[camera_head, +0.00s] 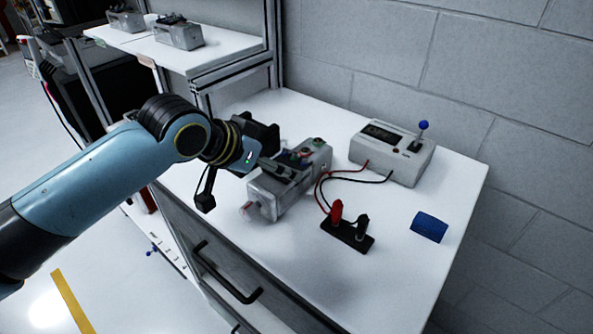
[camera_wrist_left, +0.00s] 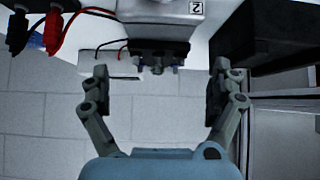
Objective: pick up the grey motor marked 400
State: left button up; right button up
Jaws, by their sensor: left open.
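A grey motor (camera_head: 292,190) with dark connectors and coloured caps on top lies on the white table, its shaft end toward the front. No 400 mark is legible on it. My left gripper (camera_head: 270,165) is at its upper left side, partly covering it. In the left wrist view the open fingers (camera_wrist_left: 160,92) stand wide apart, with nothing between their tips. There a grey body (camera_wrist_left: 160,10) with a dark connector (camera_wrist_left: 160,50) and a label reading 2 lies just beyond them. My right gripper is not in view.
Two more grey motors (camera_head: 178,33) (camera_head: 125,19) sit on the shelf (camera_head: 225,50) at upper left. A meter box (camera_head: 392,152) with red and black leads stands behind right. A terminal block (camera_head: 347,235) and a blue cylinder (camera_head: 429,227) are on the table (camera_head: 385,280). The front right is clear.

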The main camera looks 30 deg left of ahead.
aim_at(287, 164)
pick_arm(q)
jog(key=shift+x, duration=0.9)
jog(key=x, duration=0.5)
jog(key=shift+w+d+p, duration=0.15)
jog(key=shift+w+p, duration=0.05)
jog(key=shift+p, duration=0.1)
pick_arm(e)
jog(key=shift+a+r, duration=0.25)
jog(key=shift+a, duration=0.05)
pick_arm(q)
jog(key=shift+s, duration=0.1)
jog(key=shift+c, duration=0.4)
jog(key=c, duration=1.6)
jog(key=shift+r, duration=0.2)
jog(key=shift+c, duration=0.4)
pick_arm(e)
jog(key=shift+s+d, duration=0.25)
